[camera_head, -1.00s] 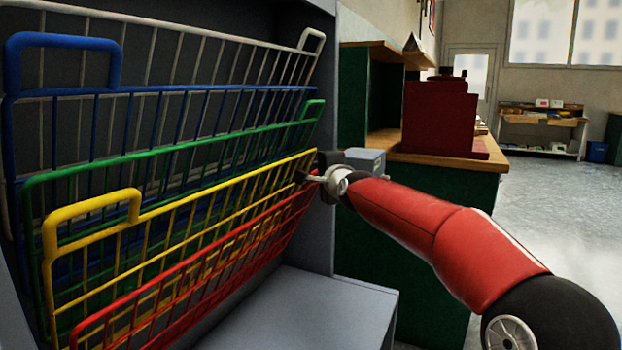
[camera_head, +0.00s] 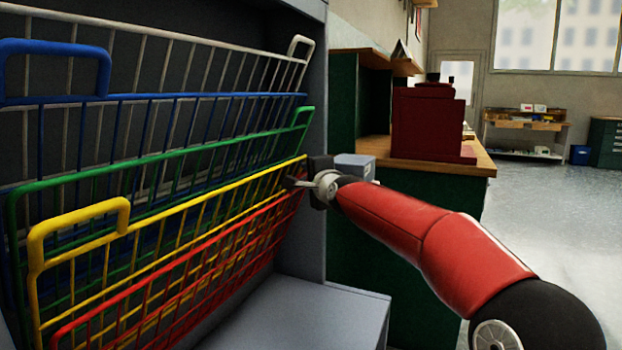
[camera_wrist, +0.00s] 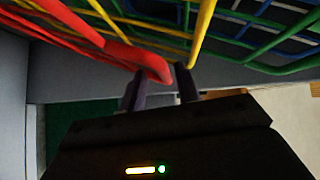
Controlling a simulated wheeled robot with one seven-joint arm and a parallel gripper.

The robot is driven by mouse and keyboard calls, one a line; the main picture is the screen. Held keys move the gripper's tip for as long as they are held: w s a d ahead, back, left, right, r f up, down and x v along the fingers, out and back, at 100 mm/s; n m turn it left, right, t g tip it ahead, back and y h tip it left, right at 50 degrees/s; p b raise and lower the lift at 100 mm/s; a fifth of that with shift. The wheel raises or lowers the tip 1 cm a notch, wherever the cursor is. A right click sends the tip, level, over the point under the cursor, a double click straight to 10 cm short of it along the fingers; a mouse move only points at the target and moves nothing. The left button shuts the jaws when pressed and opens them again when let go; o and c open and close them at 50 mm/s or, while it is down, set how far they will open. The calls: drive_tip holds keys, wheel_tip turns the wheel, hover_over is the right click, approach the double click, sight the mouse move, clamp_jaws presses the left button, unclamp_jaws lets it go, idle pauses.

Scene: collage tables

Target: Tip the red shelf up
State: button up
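The red shelf (camera_head: 180,285) is a wire rack, lowest and nearest of several coloured racks, sloping up to the right. My gripper (camera_head: 296,183) is at its upper right end. In the wrist view, the red shelf's rounded corner (camera_wrist: 152,66) lies at the tips of my gripper (camera_wrist: 161,80). The two dark fingers stand apart, one on each side of the corner.
A yellow rack (camera_head: 85,240) sits just behind and above the red one, then green (camera_head: 110,170), blue (camera_head: 55,70) and white (camera_head: 190,38) racks. A grey ledge (camera_head: 310,320) lies below. A green counter (camera_head: 405,210) with a red machine (camera_head: 425,125) stands right of the grey frame.

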drive_tip(key=b+v, duration=0.5)
drive_tip(key=v, duration=0.2)
drive_tip(key=shift+s+d, duration=0.2)
drive_tip(key=shift+s, duration=0.1)
drive_tip(key=s+f+n+g+h, duration=0.35)
drive_tip(key=s+f+n, duration=0.25)
drive_tip(key=s+f, duration=0.45)
drive_tip(key=s+d+f+n+g+h, duration=0.1)
drive_tip(key=s+d+f+n+g, duration=0.1)
drive_tip(key=s+d+f, duration=0.4)
drive_tip(key=s+d+f+n+g+h+p, duration=0.1)
drive_tip(key=s+d+f, duration=0.5)
drive_tip(key=s, duration=0.7)
drive_tip(key=s+d+f+n+g+h, duration=0.1)
drive_tip(key=s+d+f+n+g, duration=0.2)
drive_tip(key=s+d+f, duration=0.3)
drive_tip(key=s, duration=0.3)
drive_tip(key=shift+s+d+h, duration=0.2)
drive_tip(key=shift+s+h, duration=0.15)
